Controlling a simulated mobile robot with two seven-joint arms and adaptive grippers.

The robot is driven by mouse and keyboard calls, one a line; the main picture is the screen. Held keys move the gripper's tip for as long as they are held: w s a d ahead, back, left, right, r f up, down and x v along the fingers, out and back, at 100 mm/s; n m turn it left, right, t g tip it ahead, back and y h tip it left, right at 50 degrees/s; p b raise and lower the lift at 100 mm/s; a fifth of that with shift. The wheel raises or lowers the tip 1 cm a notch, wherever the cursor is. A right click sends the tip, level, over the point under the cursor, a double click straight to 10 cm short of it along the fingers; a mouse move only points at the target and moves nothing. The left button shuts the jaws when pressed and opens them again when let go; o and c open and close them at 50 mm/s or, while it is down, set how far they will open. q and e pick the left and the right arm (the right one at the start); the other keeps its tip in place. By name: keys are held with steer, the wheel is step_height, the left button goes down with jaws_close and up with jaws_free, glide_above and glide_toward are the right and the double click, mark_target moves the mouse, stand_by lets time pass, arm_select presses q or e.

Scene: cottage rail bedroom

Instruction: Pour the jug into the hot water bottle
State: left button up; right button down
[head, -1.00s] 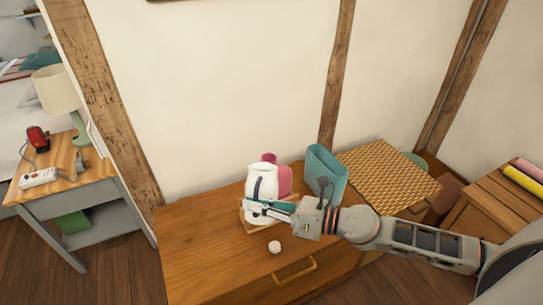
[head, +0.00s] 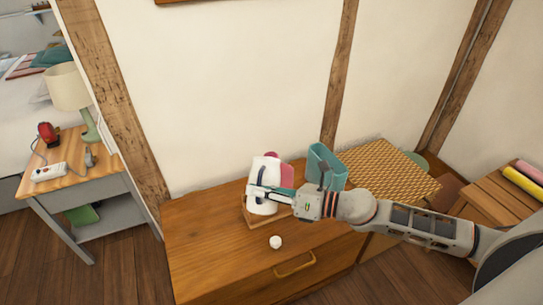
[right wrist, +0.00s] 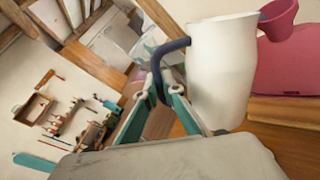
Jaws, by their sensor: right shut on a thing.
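The white jug (head: 265,172) with a dark blue handle is at the left of the hot water bottle, above a small wooden board (head: 254,221) on the dresser. My right gripper (head: 262,193) is shut on the jug's handle (right wrist: 160,65). The jug's white body (right wrist: 220,75) fills the middle of the right wrist view and leans slightly. I cannot tell whether its base touches the board. The pink hot water bottle (head: 286,174) is mostly hidden behind the jug; its body (right wrist: 290,65) and flared mouth (right wrist: 279,18) show in the right wrist view. My left gripper is not in view.
A small white round object (head: 276,242) lies on the dresser (head: 205,245) in front. A teal container (head: 325,166) and a woven box (head: 385,172) stand to the right. The dresser top is clear at the left. The wall is close behind.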

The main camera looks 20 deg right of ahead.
mark_target(259, 175)
steer(key=shift+w+r, duration=0.2)
steer(key=shift+r, duration=0.25)
steer(key=shift+w+d+r+p, duration=0.1)
steer(key=shift+d+r+p, duration=0.05)
steer(key=shift+p, duration=0.15)
steer(key=shift+m, duration=0.3)
steer(key=shift+r, duration=0.15)
steer(key=shift+w+d+r+m+p, duration=0.2)
steer(key=shift+r+m+p, duration=0.15)
steer(key=shift+p, duration=0.25)
steer(key=shift+w+r, duration=0.1)
steer(key=shift+r, duration=0.1)
steer(key=shift+r+p, duration=0.1)
steer(key=shift+p, duration=0.25)
steer(key=shift+r+m, duration=0.15)
steer(key=shift+m, duration=0.1)
steer(key=shift+w+d+r+m+g+p, duration=0.15)
steer(key=shift+w+r+m+g+p, duration=0.25)
steer(key=shift+p, duration=0.4)
